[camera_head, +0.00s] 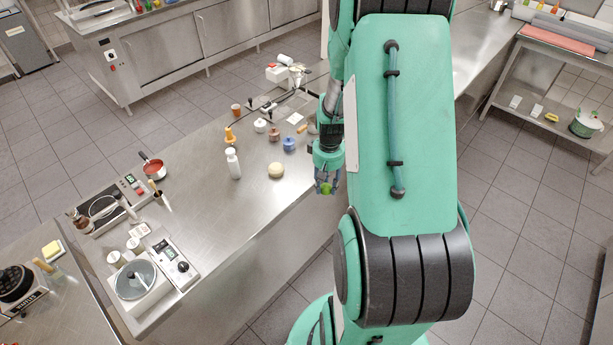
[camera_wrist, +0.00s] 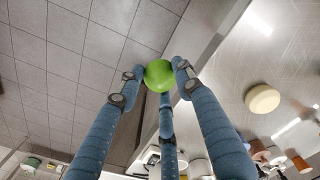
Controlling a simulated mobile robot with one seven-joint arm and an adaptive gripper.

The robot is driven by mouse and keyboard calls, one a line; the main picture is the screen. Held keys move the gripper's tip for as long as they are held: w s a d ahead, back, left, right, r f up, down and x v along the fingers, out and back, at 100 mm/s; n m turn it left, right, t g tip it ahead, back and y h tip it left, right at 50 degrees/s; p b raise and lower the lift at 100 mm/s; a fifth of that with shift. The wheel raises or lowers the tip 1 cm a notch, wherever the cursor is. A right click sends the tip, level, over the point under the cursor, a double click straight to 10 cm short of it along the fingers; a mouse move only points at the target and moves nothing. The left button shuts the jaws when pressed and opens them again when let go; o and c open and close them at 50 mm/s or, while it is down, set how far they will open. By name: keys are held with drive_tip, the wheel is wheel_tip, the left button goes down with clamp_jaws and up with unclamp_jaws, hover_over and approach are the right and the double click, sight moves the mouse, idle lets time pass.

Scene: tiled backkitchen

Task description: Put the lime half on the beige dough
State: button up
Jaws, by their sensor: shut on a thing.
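My gripper (camera_head: 325,187) hangs by the near edge of the steel counter, to the right of the dough. It is shut on the green lime half (camera_head: 326,188). In the wrist view the lime half (camera_wrist: 159,75) sits between the fingertips of my gripper (camera_wrist: 160,80), with floor tiles and the counter edge behind it. The beige dough (camera_head: 276,170) is a pale round lump on the counter near its edge. It also shows in the wrist view (camera_wrist: 262,99), to the right of the fingers and apart from them.
The steel counter (camera_head: 215,205) is bare in front of the dough. A white bottle (camera_head: 233,164) stands left of the dough. A blue pot (camera_head: 289,144) and a reddish pot (camera_head: 274,134) stand behind it.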

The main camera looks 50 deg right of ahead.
drive_tip(key=w+a+r+n+p, duration=0.1)
drive_tip(key=w+a+r+n, duration=0.1)
drive_tip(key=w+a, duration=0.6)
drive_tip(key=shift+w+a+r, duration=0.3)
drive_tip(key=shift+a+r, duration=0.55)
drive_tip(key=shift+a, duration=0.35)
hover_over(276, 166)
drive_tip(key=shift+s+a+f, duration=0.25)
drive_tip(key=shift+s+f, duration=0.1)
drive_tip(key=shift+f, duration=0.35)
drive_tip(key=shift+w+d, duration=0.15)
drive_tip(key=shift+w, duration=0.15)
drive_tip(key=shift+w+d+f, duration=0.1)
drive_tip(key=shift+f, duration=1.65)
drive_tip(key=shift+f+b, duration=0.2)
drive_tip(key=shift+b, duration=0.1)
